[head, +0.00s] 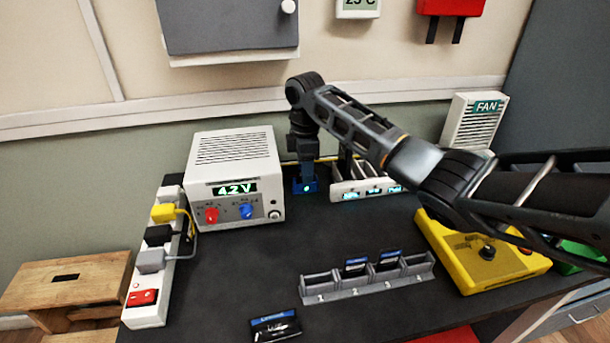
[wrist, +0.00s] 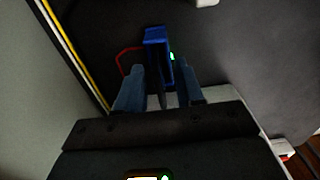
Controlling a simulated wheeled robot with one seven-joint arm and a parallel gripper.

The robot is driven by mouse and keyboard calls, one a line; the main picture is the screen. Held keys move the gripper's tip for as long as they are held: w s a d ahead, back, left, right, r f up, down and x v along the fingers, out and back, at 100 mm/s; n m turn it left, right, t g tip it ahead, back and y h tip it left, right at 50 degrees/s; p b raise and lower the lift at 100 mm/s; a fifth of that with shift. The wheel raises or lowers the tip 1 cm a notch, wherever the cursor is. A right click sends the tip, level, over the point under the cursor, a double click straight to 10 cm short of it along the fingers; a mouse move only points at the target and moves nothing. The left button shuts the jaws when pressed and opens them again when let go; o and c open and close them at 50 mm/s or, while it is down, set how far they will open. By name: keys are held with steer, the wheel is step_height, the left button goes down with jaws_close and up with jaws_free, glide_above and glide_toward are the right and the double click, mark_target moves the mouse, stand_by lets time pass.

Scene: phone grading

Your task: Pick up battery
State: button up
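My gripper (head: 304,158) points down at the back of the bench, just over a small blue cradle (head: 305,187) with a green light. The cradle also shows in the wrist view (wrist: 155,36). My two fingers (wrist: 159,92) are apart there, with a thin dark slab (wrist: 161,88), seemingly a battery, between them. Gaps seem to show on both sides of it. In the head view it is hidden. Other dark, blue-edged flat pieces, perhaps batteries, stand in slots 2 (head: 355,265) and 3 (head: 389,260) of a grey rack (head: 345,293). Another flat piece (head: 275,326) lies at the front.
A white power supply (head: 235,170) reading 4.2 V stands close left of the cradle. A white labelled holder (head: 347,193) is close on its right. A power strip (head: 150,290) runs along the left edge. A yellow box (head: 480,260) stands right. The bench middle is clear.

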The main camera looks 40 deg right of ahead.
steer(key=shift+f, duration=0.45)
jaws_close()
